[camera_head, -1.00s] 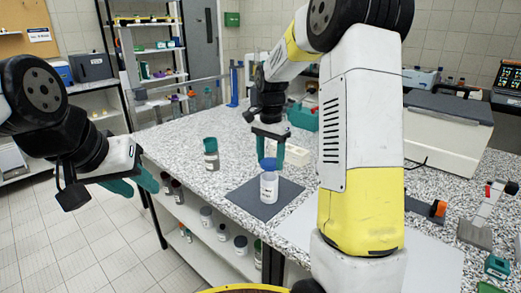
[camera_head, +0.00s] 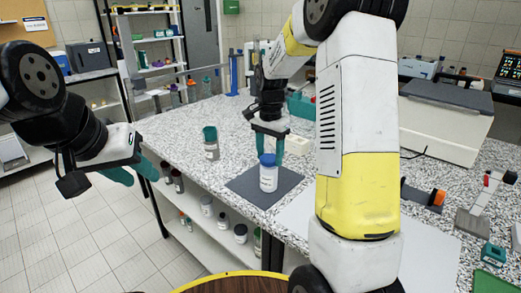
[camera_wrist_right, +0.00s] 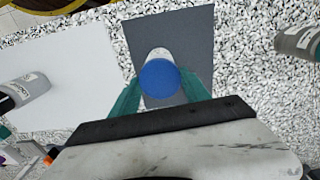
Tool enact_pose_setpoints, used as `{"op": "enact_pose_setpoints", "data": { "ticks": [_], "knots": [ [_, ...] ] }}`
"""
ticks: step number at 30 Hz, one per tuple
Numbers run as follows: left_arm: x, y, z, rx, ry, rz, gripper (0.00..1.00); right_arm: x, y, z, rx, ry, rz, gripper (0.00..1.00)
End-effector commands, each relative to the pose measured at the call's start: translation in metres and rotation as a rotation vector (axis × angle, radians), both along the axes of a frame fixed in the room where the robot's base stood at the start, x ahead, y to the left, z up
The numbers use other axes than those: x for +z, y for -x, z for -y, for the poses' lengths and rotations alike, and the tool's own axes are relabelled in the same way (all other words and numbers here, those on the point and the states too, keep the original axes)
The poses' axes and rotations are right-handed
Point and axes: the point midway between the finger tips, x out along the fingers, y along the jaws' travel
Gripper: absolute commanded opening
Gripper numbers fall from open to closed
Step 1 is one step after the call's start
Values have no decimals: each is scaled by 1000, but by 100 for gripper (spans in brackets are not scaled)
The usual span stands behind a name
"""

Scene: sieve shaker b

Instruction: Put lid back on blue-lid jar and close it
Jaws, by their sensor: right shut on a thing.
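The jar (camera_head: 269,180) is white with a label and stands upright on a dark grey mat (camera_head: 247,187). Its blue lid (camera_head: 267,159) sits at the jar's mouth. In the right wrist view the lid (camera_wrist_right: 160,78) covers the mouth, with some white jar body (camera_wrist_right: 160,53) showing past its edge. I cannot tell whether it is seated or turned tight. My right gripper (camera_head: 268,150) points down from above, shut on the lid with a teal finger at each side. My left gripper (camera_head: 136,174) is open and empty at the left, off the table and away from the jar.
Several jars stand on the shelf below. A pale sheet (camera_wrist_right: 70,75) lies beside the mat. The counter around the mat is mostly clear.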

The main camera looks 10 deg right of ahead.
Motion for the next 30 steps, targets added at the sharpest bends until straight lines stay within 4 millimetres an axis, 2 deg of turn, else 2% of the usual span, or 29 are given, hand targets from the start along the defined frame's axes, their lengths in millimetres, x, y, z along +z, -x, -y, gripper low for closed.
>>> {"op": "enact_pose_setpoints", "data": {
  "ticks": [30],
  "knots": [
    [0, 0, 0, 0, 0, 0, 36, -7, 0, 0, 0, 1, -1, 17]
  ]
}}
